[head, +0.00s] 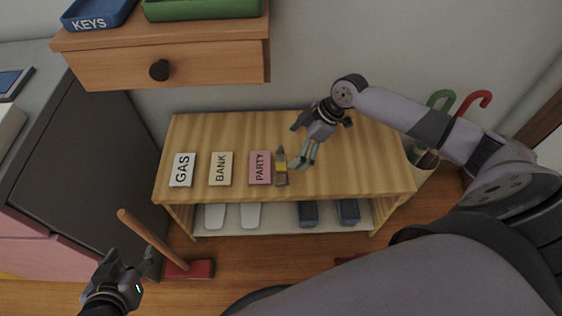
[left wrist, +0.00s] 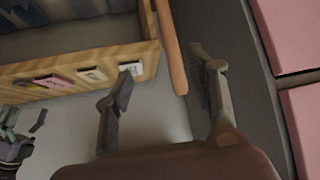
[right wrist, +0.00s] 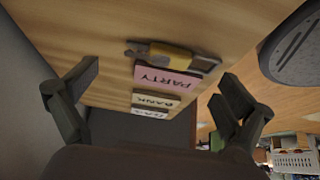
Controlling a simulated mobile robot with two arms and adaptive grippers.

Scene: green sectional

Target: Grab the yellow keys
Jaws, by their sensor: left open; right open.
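The yellow keys (head: 281,167), a small yellow and grey item, lie on the wooden bench top just right of the pink PARTY card (head: 260,168). In the right wrist view the yellow keys (right wrist: 170,53) lie beside the PARTY card, ahead of and between the open fingers. My right gripper (head: 304,162) is open and empty, a little right of the keys and apart from them. My left gripper (head: 132,270) is open and empty at the lower left, near a wooden handle; its fingers also show in the left wrist view (left wrist: 165,100).
The wooden bench (head: 350,175) also bears the GAS card (head: 182,170) and BANK card (head: 221,169), with shoes on its lower shelf. A drawer unit (head: 200,62) overhangs the back left. A wooden handle (head: 147,235) rises at the left; an umbrella stand (head: 424,172) is at the right.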

